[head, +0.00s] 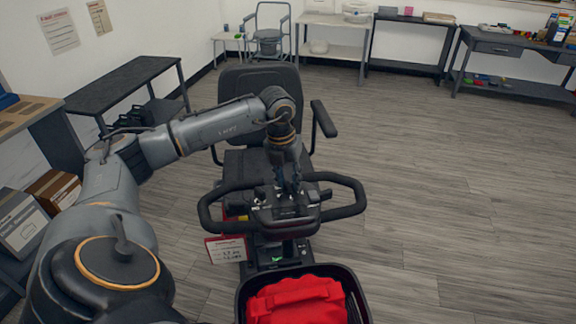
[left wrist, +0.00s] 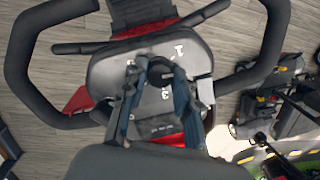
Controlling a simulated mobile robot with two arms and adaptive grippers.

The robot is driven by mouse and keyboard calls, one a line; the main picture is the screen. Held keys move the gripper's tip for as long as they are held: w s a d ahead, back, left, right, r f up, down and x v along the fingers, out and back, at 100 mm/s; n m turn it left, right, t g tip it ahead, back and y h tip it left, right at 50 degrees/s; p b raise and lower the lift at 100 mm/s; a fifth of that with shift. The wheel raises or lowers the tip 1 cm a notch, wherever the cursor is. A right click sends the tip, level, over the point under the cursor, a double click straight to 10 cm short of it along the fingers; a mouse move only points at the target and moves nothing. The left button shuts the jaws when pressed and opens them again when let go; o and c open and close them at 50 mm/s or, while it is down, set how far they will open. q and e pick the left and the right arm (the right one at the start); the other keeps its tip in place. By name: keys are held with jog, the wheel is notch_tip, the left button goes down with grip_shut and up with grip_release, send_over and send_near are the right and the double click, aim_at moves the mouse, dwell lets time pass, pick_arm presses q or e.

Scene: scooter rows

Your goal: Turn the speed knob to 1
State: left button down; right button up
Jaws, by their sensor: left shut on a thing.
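The scooter's control console (head: 283,213) sits between the black loop handlebars (head: 345,208). My left gripper (head: 287,187) reaches down onto it from above. The fingers of my left gripper (left wrist: 159,76) are closed on both sides of the knob. Which mark the knob points to cannot be told. My right gripper is not in view.
A black front basket (head: 241,297) holds a red bag (head: 297,302). The scooter seat (head: 258,92) is behind the console. A price card (head: 226,250) hangs at the left. The floor (head: 450,190) at the right is clear.

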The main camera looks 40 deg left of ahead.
aim_at(291, 185)
pick_arm(q)
jog(key=n, duration=0.4)
jog(key=shift+g+y+p, duration=0.3)
jog(key=shift+g+y, duration=0.1)
jog(key=shift+w+n+y, duration=0.1)
jog(key=shift+n+y, duration=0.2)
jog(key=shift+n, duration=1.1)
jog(key=c, duration=1)
grip_release()
notch_tip(291, 185, up, 12)
jog(key=d, duration=0.1)
jog(key=shift+s, duration=0.2)
jog(key=shift+f, duration=0.1)
